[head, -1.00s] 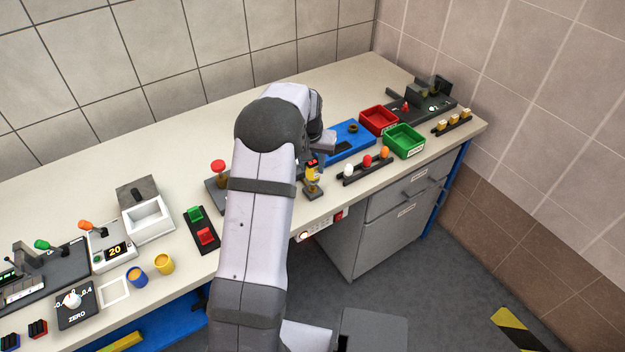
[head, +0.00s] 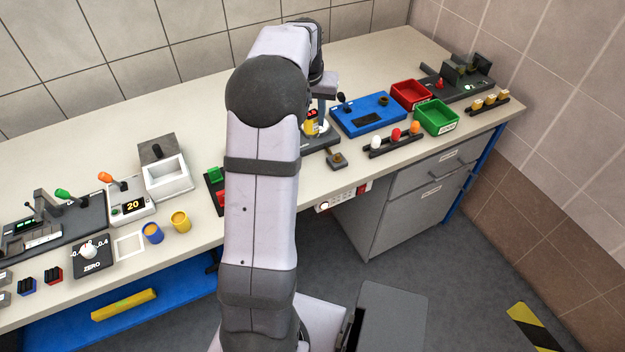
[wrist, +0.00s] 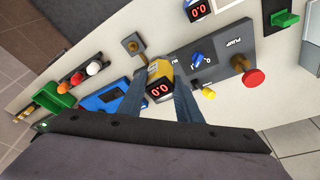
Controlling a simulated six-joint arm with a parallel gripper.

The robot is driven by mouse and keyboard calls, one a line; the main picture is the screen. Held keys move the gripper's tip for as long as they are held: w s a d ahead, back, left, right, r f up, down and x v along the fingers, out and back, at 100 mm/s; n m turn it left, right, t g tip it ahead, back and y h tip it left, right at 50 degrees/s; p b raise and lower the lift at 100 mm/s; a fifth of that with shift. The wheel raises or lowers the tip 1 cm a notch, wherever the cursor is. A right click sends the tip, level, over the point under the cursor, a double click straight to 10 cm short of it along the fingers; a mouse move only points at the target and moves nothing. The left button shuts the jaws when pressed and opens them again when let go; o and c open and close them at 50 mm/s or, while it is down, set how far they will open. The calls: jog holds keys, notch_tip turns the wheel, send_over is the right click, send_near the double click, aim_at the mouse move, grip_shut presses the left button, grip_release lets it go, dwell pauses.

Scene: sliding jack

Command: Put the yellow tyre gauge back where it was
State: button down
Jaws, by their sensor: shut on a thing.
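The yellow tyre gauge (head: 311,124) has a dark display with red digits, which reads in the wrist view (wrist: 159,82). My gripper (wrist: 155,98) is shut on it, one finger on each side. In the head view my arm hides most of the gripper. A small grey square stand with a brass-coloured peg (head: 337,160) is empty near the bench's front edge. It also shows in the wrist view (wrist: 133,44), beyond the gauge. The gauge is apart from this stand, behind it in the head view, beside or over the grey pump panel (wrist: 218,62); its height is unclear.
The pump panel carries a red knob (wrist: 254,78), a blue valve (wrist: 198,59) and a yellow part. A blue box (head: 367,114), a rack of coloured knobs (head: 395,140), and red (head: 410,94) and green (head: 436,117) bins stand to the right. My arm hides the bench's middle.

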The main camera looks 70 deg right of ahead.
jog(key=shift+m, duration=0.7)
jog(key=shift+s+a+f+p, duration=0.25)
jog(key=shift+a+f+p, duration=0.4)
jog(key=shift+f, duration=1.4)
jog(key=shift+s+a+f+p, duration=0.2)
jog(key=shift+a+f+p, duration=0.45)
jog(key=shift+f, duration=1.4)
jog(key=shift+s+a+f+p, duration=0.35)
jog(key=shift+a+f, duration=0.45)
jog(key=shift+f, duration=1.25)
jog(key=shift+w, duration=0.1)
jog(key=shift+f, duration=0.2)
jog(key=c, duration=1.3)
grip_release()
jog(key=shift+r, duration=0.15)
jog(key=b+v, duration=0.1)
jog(key=v, duration=0.5)
jog(key=b+v, duration=0.2)
jog(key=v, duration=0.4)
jog(key=shift+w, duration=0.2)
